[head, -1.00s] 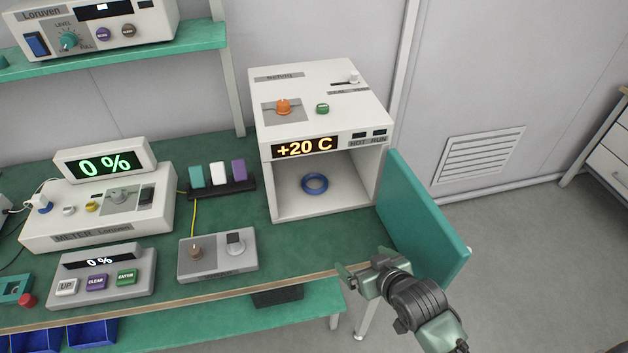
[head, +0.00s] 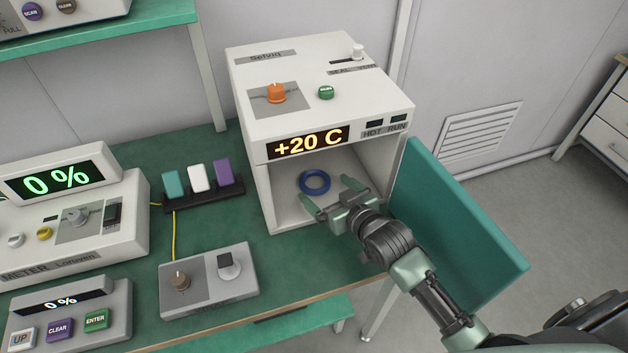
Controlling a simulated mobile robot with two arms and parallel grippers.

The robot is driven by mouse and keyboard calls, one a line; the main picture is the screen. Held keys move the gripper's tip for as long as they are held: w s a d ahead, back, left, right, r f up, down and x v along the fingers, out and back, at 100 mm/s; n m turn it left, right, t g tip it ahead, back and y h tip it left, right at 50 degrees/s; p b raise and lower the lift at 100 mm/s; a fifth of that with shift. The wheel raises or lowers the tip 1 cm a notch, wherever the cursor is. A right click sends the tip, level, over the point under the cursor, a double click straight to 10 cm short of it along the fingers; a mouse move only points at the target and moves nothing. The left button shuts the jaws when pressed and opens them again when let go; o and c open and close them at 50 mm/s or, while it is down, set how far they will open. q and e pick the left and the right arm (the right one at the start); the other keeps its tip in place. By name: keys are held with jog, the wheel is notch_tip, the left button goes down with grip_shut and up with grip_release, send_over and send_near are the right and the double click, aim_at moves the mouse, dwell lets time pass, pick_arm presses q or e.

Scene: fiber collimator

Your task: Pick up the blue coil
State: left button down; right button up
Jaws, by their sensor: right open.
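The blue coil (head: 315,182) is a ring inside the white oven-like chamber (head: 250,190), toward its back. The chamber's front is open, and its teal door (head: 465,225) is swung out to the right. My right gripper (head: 332,200) is at the chamber's opening, just in front of the coil. Its two fingers are spread, with nothing between them. My left gripper is not in view.
A grey control box (head: 208,280) stands left of the chamber on the green bench. A rack with teal, white and purple blocks (head: 198,180) and a meter (head: 70,220) stand farther left. The open door bounds the right side.

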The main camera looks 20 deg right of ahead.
aim_at(310, 176)
jog(key=x, duration=0.4)
jog(key=shift+w+r, duration=0.1)
jog(key=shift+w+a, duration=0.1)
jog(key=shift+w, duration=0.1)
jog(key=shift+c, duration=0.6)
jog(key=c, duration=1.3)
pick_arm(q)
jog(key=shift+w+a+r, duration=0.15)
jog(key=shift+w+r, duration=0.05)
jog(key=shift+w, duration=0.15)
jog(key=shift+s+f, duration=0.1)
